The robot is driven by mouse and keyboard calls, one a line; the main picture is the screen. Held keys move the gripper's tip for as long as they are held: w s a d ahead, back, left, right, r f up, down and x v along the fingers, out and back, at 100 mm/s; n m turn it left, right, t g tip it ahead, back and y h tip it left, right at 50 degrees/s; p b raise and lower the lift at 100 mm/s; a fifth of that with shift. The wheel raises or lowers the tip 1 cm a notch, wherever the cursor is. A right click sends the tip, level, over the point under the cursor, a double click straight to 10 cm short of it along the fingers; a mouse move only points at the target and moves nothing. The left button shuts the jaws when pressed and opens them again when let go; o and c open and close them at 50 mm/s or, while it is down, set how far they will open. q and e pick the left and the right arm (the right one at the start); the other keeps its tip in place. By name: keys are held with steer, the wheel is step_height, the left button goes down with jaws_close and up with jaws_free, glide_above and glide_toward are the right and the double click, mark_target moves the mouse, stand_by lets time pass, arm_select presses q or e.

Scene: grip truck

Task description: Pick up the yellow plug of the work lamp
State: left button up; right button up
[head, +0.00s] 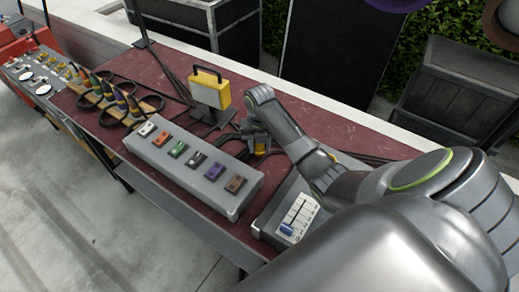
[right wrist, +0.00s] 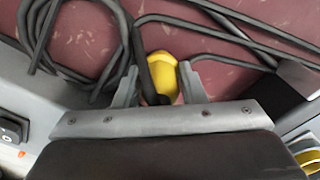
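The yellow work lamp (head: 209,90) stands on a dark base on the red-brown table top, behind the grey switch box. Its yellow plug (right wrist: 163,71) lies on the table between the two fingers of my right gripper (right wrist: 160,84), with a black cable running along it. The fingers are apart, one on each side of the plug, and I see no clear grip. In the head view my right gripper (head: 258,140) reaches down beside the lamp base, and a bit of yellow shows below it. My left gripper is not in view.
A grey box with several coloured switches (head: 190,166) stands close in front of my right gripper. A slider panel (head: 297,216) is to its right. Black cables (right wrist: 85,40) lie coiled around the plug. More coiled cables with coloured plugs (head: 118,97) lie at the left.

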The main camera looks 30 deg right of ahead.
steer(key=shift+c, duration=1.4)
